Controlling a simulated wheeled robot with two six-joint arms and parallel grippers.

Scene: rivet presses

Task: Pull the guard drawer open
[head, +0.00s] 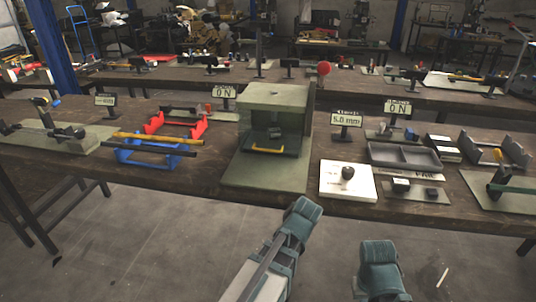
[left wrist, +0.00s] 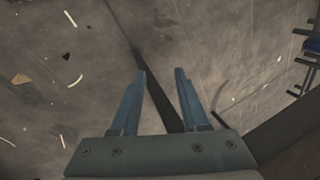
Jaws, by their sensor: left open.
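The guard drawer (head: 272,139) sits in the opening of the grey-green press housing (head: 279,98), near the middle of the bench in the head view. A yellow handle (head: 268,150) runs along its front. How far the drawer is in is hard to tell. My left gripper (left wrist: 160,72) shows in the left wrist view, its two blue-grey fingers apart and nothing between them, above the concrete floor. The head view shows arm links of mine at the bottom, short of the bench, with no fingers visible. My right gripper is not in view.
Left of the press lie a blue rack (head: 152,159) and a red rack (head: 179,123). To its right are a white plate with a dark knob (head: 347,172) and a grey tray (head: 404,157). Clear floor (head: 170,240) lies before the bench (head: 205,175).

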